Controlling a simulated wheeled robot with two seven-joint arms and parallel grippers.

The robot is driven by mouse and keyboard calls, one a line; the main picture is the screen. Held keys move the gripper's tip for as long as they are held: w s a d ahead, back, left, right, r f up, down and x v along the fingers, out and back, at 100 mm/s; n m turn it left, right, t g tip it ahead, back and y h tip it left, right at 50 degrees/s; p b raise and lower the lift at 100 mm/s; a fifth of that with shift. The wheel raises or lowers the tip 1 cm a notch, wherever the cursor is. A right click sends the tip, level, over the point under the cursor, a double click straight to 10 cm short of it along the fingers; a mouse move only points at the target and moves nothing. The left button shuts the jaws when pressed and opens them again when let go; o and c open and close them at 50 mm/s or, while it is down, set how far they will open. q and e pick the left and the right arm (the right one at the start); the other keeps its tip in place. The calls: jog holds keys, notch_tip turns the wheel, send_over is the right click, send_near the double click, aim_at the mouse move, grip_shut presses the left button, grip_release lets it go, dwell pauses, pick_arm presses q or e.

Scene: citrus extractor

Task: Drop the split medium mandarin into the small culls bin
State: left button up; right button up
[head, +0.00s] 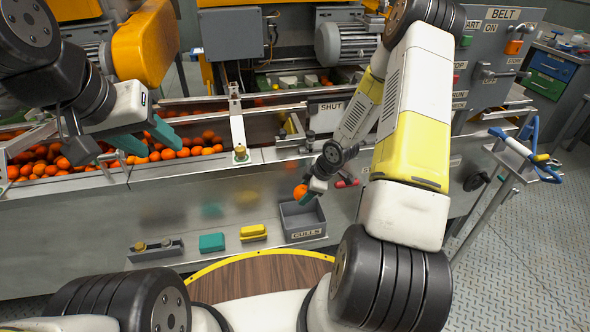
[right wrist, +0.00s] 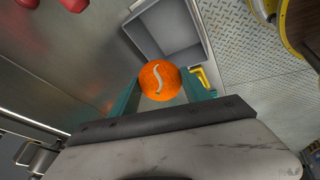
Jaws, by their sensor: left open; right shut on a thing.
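The split mandarin (head: 300,191) is orange; the right wrist view shows a pale S-shaped split on the fruit (right wrist: 160,81). My right gripper (head: 311,190) is shut on it, with a teal finger on each side. The grey culls bin (head: 305,235), labelled CULLS, stands below the held fruit and looks empty in the right wrist view (right wrist: 168,52). The fruit is above and apart from it. My left gripper (head: 149,139) is open and empty, in front of the trough of mandarins at the left.
Several loose mandarins (head: 60,165) fill the trough at the left. A teal block (head: 212,242), a yellow block (head: 253,232) and a grey fixture (head: 155,248) sit on the ledge left of the bin. A red-handled item (head: 347,183) is right of the right gripper.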

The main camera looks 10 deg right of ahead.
dwell(0.3)
jog(key=shift+f, duration=2.5)
jog(key=o, duration=1.5)
jog(key=shift+v, duration=3.9)
jog(key=shift+d, duration=0.1)
